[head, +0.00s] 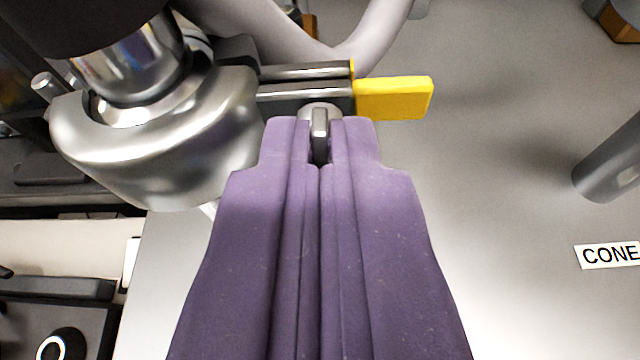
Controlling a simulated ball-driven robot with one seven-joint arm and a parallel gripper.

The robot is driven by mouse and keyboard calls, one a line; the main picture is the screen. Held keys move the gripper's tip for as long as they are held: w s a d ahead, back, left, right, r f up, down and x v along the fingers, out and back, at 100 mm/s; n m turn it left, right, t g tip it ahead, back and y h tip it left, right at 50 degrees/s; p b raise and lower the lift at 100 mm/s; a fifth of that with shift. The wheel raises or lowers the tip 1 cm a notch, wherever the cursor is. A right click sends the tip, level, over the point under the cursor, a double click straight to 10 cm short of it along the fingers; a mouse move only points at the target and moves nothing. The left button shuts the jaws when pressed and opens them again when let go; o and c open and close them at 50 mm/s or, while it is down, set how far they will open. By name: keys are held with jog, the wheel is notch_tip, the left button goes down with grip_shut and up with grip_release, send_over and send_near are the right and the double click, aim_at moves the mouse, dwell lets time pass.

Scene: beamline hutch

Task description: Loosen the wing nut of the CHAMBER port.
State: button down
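My gripper (320,150) has two purple fingers that reach up from the bottom of the picture. Its fingertips are closed around the upright grey wing of a wing nut (320,122), with little or no gap on either side. The wing nut's rounded metal body shows just beyond the tips; its lower part is hidden by the fingers. It sits at a clamp with dark and metal bars (305,92) and a yellow end block (393,99). The clamp joins a shiny metal port flange (165,135) on the left. No CHAMBER label is in view.
A label reading CONE (609,254) is on the grey panel (510,200) at right, below a grey cylinder (612,165). A pale curved hose (375,40) passes behind the clamp. Dark equipment (55,320) lies lower left.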

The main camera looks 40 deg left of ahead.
jog(key=c, duration=1.3)
grip_release()
